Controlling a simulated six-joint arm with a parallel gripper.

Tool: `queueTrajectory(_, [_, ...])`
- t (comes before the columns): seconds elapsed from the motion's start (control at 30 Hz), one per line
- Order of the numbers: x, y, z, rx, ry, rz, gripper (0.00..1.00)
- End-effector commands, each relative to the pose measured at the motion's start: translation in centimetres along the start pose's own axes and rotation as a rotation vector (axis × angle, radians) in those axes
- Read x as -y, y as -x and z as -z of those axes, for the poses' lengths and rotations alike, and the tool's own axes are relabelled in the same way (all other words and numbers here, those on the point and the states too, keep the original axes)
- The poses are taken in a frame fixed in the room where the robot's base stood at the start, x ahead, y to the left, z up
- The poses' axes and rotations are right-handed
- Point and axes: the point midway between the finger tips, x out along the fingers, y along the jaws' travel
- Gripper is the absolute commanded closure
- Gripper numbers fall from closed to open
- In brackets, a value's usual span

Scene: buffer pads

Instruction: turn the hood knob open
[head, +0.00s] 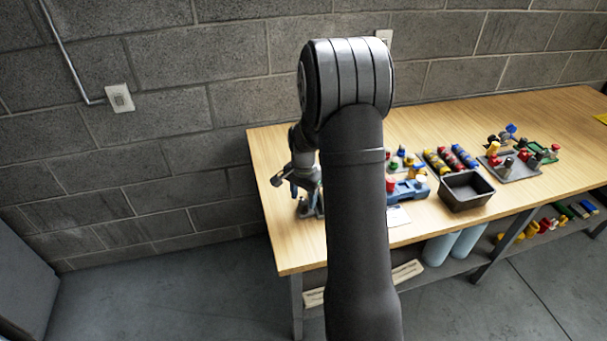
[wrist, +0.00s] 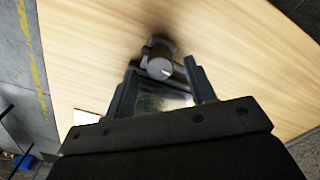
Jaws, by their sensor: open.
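In the wrist view, a grey round knob-like part (wrist: 160,66) stands over the wooden bench, between and slightly beyond the fingertips. It looks like the hood knob, but its setting cannot be read. My gripper (wrist: 161,72) is open, with one finger on each side of this part; contact cannot be told. A dark-edged, glassy panel (wrist: 155,102) shows between the fingers, partly hidden by the gripper body. In the head view my gripper (head: 302,188) points down over the bench's left end. A small grey piece below it is mostly hidden by my arm.
The wooden bench (head: 275,236) carries a black bin (head: 466,190), a blue fixture (head: 408,191), rows of coloured parts (head: 450,158) and a grey tray of pegs (head: 515,166) to the right. A block wall stands behind. The bench's front left corner is clear.

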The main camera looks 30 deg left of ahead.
Motion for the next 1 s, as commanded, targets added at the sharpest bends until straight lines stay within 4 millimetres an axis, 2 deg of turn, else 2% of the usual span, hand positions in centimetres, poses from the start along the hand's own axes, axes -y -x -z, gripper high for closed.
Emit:
queueTrajectory(0.4, [0.1, 10.0, 0.1, -0.004, 0.000, 0.004, 0.50])
queueTrajectory(0.6, [0.0, 13.9, 0.0, -0.003, 0.000, 0.003, 0.50])
queueTrajectory(0.8, [0.0, 15.8, 0.0, -0.002, 0.000, 0.002, 0.50])
queueTrajectory(1.0, [0.0, 16.1, 0.0, -0.001, 0.000, 0.001, 0.50])
